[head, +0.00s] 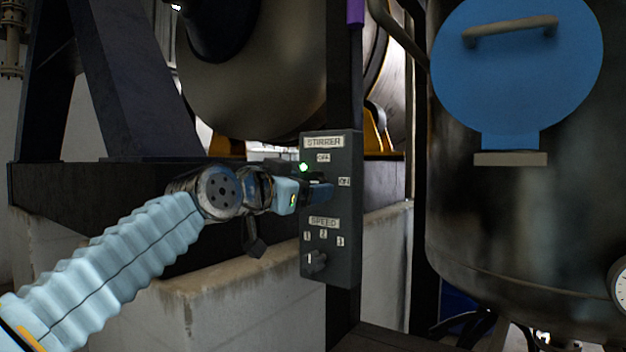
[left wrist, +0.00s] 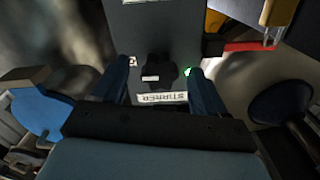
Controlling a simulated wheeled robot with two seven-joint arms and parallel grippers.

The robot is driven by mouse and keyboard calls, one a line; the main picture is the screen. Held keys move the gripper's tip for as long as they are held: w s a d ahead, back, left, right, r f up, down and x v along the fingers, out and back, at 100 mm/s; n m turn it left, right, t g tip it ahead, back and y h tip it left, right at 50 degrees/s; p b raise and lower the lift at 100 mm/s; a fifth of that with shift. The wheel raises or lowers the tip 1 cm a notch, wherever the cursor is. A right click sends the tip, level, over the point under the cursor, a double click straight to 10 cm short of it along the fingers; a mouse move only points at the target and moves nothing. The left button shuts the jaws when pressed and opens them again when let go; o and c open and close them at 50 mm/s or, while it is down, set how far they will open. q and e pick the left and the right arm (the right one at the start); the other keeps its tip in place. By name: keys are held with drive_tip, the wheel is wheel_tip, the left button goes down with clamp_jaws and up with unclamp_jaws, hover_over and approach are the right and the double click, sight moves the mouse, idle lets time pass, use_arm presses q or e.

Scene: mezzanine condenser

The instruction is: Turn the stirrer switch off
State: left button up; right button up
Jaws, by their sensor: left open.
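The dark grey stirrer panel (head: 345,255) stands on a post, with a STIRRER plate at its top, OFF below it and ON at the right. A green lamp (head: 304,167) glows on its left side. My left gripper (head: 320,191) is in front of the panel and hides the switch in the head view. In the left wrist view, upside down, the dark switch knob (left wrist: 160,67) lies between the open fingers of my left gripper (left wrist: 160,72), with gaps showing at both sides. Which label the knob points to is hard to tell. My right gripper is out of view.
A SPEED knob (head: 315,262) with marks 1, 2, 3 sits lower on the same panel. A dark tank (head: 500,220) with a blue round cover (head: 520,75) stands at the right. A concrete plinth (head: 240,300) is behind my left arm.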

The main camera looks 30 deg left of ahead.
use_arm(q)
drive_tip(key=shift+w+d, duration=0.1)
drive_tip(key=shift+w, duration=1.3)
drive_tip(key=c, duration=1)
drive_tip(key=shift+o, duration=0.2)
